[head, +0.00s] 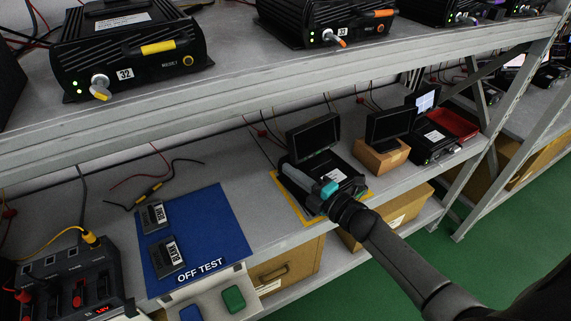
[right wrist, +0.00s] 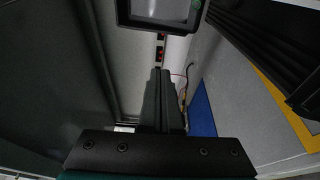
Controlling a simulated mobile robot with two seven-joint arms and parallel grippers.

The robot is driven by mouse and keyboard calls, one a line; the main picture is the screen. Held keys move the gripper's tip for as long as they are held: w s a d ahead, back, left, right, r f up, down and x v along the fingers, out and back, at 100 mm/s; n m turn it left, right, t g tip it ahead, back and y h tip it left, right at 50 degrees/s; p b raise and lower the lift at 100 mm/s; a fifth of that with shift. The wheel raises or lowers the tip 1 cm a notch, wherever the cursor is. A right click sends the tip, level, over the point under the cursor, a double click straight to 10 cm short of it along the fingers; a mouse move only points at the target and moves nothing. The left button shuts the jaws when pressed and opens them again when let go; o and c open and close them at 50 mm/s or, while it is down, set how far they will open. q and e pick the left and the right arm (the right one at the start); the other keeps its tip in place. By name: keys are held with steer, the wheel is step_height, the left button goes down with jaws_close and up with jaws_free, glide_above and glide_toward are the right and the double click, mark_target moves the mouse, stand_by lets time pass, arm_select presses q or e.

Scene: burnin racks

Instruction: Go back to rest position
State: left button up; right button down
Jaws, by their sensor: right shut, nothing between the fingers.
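My right gripper (head: 291,173) reaches in from the right over the lower shelf. It is above a black open case (head: 345,184) with a raised screen (head: 313,137), inside a yellow outline. The gripper is shut and holds nothing. In the right wrist view its closed dark fingers (right wrist: 160,92) point away from the camera, with a screen edge (right wrist: 160,14) at the top. I cannot tell whether it touches the case. My left gripper is not in view.
A blue OFF TEST mat (head: 215,222) with two small grey modules lies left of the case. A black device with red plugs (head: 65,275) stands at bottom left. The upper shelf (head: 240,75) overhangs with black boxes. Green floor (head: 430,262) is open at right.

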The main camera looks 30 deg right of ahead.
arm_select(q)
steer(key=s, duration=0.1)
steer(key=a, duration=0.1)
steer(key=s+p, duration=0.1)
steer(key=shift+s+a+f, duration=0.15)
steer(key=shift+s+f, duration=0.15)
arm_select(e)
steer(key=v, duration=0.7)
steer(key=shift+w, duration=0.1)
steer(key=s+a+f+m+g+h, duration=0.25)
steer(key=s+a+m+g, duration=0.35)
steer(key=s+m, duration=0.4)
steer(key=s+a+f+m+g+h, duration=0.1)
steer(key=s+a+m+g+h, duration=0.25)
steer(key=s+m+g, duration=0.6)
step_height(320, 180, down, 22)
steer(key=s+d+t, duration=0.1)
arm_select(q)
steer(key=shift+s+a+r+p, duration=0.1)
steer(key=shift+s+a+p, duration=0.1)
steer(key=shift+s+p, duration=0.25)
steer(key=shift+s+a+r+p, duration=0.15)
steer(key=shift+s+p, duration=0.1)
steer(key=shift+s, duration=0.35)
arm_select(e)
steer(key=s+d+f, duration=0.5)
steer(key=s+f, duration=0.6)
steer(key=shift+s+d+f, duration=0.2)
steer(key=shift+s+f, duration=0.1)
steer(key=shift+f, duration=0.05)
